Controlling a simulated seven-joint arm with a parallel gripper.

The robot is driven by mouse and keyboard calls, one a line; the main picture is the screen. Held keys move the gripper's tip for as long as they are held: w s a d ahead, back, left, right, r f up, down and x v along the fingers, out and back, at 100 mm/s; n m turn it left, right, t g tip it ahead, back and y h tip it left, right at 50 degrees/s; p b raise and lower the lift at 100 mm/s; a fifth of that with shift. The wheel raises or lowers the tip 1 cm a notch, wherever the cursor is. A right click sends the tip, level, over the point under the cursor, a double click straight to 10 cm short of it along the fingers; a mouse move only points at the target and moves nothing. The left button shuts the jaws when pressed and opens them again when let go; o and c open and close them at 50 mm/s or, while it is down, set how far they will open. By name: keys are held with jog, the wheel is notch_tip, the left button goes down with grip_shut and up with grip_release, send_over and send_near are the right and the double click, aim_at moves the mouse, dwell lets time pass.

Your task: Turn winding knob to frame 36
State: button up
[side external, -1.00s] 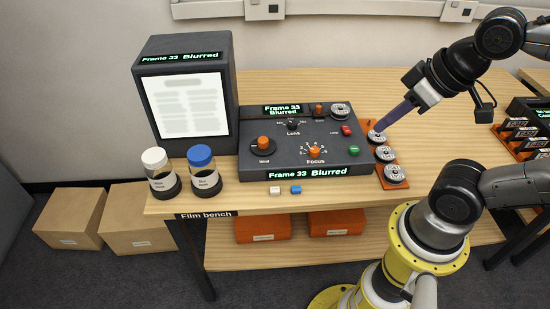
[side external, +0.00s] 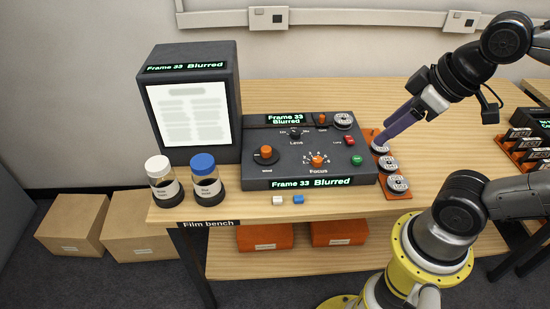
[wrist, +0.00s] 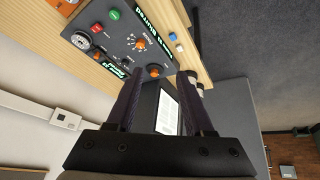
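The dark control box (side external: 250,130) sits on the wooden bench. Its orange winding knob (side external: 266,152), labelled Wind, is at the left of its top; it also shows in the wrist view (wrist: 153,71). The displays on the box (side external: 312,183) and on the viewer screen unit (side external: 187,67) read "Frame 33 Blurred". My gripper (side external: 390,138) is open and empty, in the air at the right end of the box near the reels, well away from the winding knob. In the wrist view its two dark fingers (wrist: 162,78) stand apart, with the knob seen between them.
An orange focus knob (side external: 318,160), a lens knob (side external: 295,133), and red and green buttons share the box top. Film reels (side external: 397,183) lie on an orange tray at the right. White-capped (side external: 161,184) and blue-capped (side external: 206,180) jars stand at the front left.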

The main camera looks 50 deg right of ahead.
jog(key=shift+o, duration=0.8)
jog(key=w+r+n, duration=0.4)
jog(key=w+r, duration=0.1)
jog(key=w, duration=0.2)
jog(key=shift+w+r+g, duration=0.25)
jog(key=shift+r+g, duration=0.05)
jog(key=n+g, duration=0.5)
send_over(266, 149)
notch_tip(266, 149, down, 13)
notch_tip(266, 149, down, 13)
jog(key=shift+f, duration=0.2)
grip_shut()
